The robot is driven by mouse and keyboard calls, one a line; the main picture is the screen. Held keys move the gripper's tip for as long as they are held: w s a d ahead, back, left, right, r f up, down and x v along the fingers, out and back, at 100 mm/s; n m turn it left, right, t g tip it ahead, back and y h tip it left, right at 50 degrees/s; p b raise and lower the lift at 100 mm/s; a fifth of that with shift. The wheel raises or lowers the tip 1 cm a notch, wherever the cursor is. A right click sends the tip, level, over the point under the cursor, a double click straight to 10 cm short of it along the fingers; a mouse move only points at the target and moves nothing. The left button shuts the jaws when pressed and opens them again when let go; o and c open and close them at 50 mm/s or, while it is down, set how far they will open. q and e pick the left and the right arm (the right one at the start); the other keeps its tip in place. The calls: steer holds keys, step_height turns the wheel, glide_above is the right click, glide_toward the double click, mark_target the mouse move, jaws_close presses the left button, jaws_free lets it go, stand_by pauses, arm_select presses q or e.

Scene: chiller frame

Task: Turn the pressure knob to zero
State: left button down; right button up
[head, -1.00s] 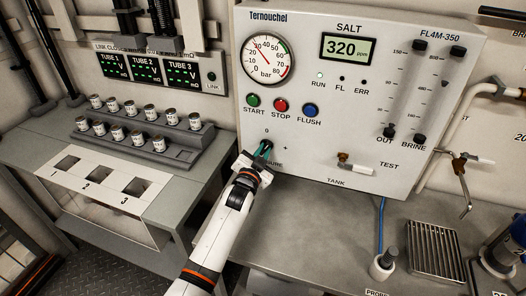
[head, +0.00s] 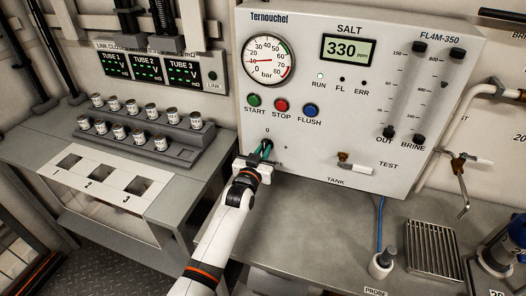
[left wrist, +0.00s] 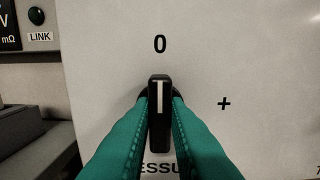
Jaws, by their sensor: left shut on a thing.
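The pressure knob (left wrist: 159,125) is black with a white line. In the left wrist view its line stands upright and points at the printed 0 (left wrist: 160,44); a plus mark (left wrist: 224,104) is at its right. My left gripper (head: 264,151) is shut on the knob, with a teal finger on each side of it. Gripper and arm hide most of the knob in the head view and part of the PRESSURE label. The bar gauge (head: 268,60) has its red needle nearly level, in the low part of the scale. My right gripper is not in view.
The START (head: 254,100), STOP (head: 281,105) and FLUSH (head: 311,110) buttons sit above the knob. A TANK/TEST valve handle (head: 355,165) sticks out at the right.

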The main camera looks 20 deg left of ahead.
arm_select(q)
steer(key=shift+f, duration=0.15)
steer(key=c, duration=1.4)
jaws_free()
steer(key=shift+s, duration=0.1)
steer(key=s+b, duration=0.1)
steer(key=s, duration=1)
steer(key=shift+s+a+b, duration=0.2)
steer(key=shift+s+b, duration=0.15)
steer(key=shift+s, duration=0.05)
